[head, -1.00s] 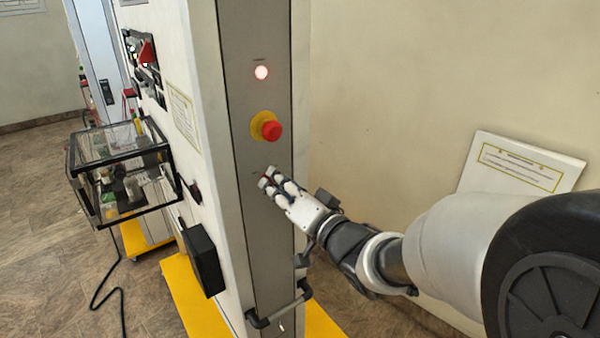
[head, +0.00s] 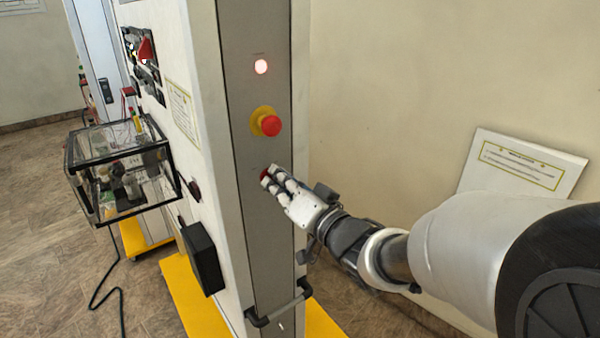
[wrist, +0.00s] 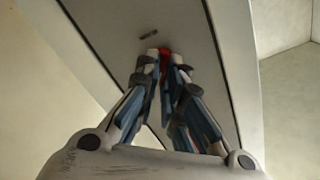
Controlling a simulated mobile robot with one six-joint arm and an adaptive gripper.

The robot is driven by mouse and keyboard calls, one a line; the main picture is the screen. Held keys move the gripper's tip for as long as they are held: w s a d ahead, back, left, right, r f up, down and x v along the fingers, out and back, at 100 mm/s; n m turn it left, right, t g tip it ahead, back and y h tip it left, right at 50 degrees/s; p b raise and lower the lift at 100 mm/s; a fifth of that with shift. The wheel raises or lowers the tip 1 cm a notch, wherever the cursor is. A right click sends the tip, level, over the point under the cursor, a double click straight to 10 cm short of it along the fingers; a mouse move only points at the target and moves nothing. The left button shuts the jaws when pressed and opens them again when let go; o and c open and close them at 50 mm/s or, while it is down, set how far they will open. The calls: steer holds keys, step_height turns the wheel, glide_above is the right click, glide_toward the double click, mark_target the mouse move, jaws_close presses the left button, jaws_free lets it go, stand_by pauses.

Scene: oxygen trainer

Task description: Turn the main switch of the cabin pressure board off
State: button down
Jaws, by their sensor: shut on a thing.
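The cabin pressure board (head: 262,220) is a tall panel with a grey metal side face. The main switch (head: 264,174) is a small red part on that face, below the emergency stop, mostly hidden by my fingers. My gripper (head: 269,183) is at the face with its fingertips closed around the switch. In the wrist view the red switch (wrist: 165,52) shows between the fingertips of my gripper (wrist: 162,58), against the grey face. How the switch is turned cannot be made out. A round indicator lamp (head: 261,66) near the top glows pinkish white.
A red emergency stop button (head: 270,125) on a yellow base sticks out just above my gripper. A dark handle (head: 280,306) is below it. A clear box (head: 120,165) juts out at the left. A white sign board (head: 522,168) leans against the wall at right.

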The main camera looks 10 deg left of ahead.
steer(key=n+b, duration=0.4)
steer(key=shift+f, duration=0.15)
steer(key=n+b, duration=0.3)
steer(key=n, duration=0.1)
steer(key=shift+s+a+n+b, duration=0.1)
steer(key=shift+s+n+b, duration=0.05)
steer(key=shift+n+b, duration=0.25)
steer(key=n+b, duration=0.2)
steer(key=n, duration=0.1)
steer(key=n+b, duration=0.3)
steer(key=n, duration=0.1)
steer(key=shift+s+a+n, duration=0.15)
steer(key=shift+n, duration=0.15)
steer(key=shift+n+b, duration=0.3)
steer(key=c, duration=1.8)
jaws_free()
steer(key=shift+o, duration=0.4)
